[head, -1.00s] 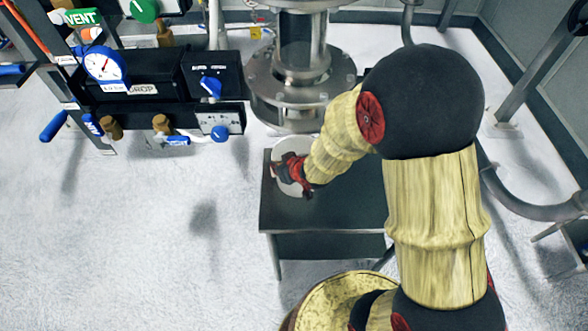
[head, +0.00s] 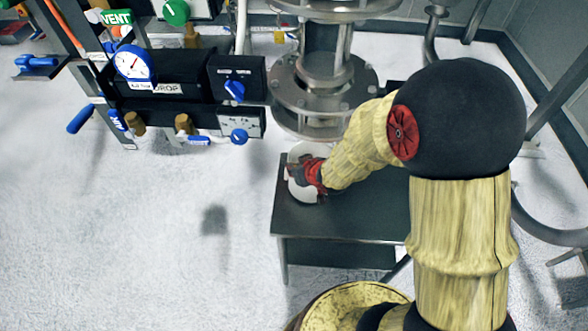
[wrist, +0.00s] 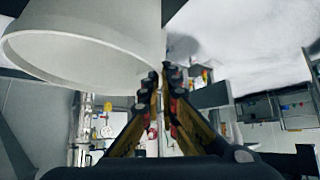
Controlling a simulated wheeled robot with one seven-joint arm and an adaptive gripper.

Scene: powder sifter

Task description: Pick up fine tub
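The fine tub, a white round tub (head: 303,190), is at the left end of the dark table, below the metal sifter column. My gripper (head: 304,172) is at the tub and covers its middle in the head view. In the wrist view the tub (wrist: 85,45) fills the upper left, its wide rim facing the camera. My gripper's fingers (wrist: 162,78) are close together at the tips, with the tub's right-hand wall edge between them. They appear shut on that wall. The tub's underside is hidden, so I cannot tell whether it touches the table.
The dark table (head: 345,215) is clear in front of the tub. The metal sifter column (head: 322,90) stands just behind. A control panel with a gauge (head: 134,63) and blue handles is at the left. Pale floor (head: 130,240) lies open at the left front.

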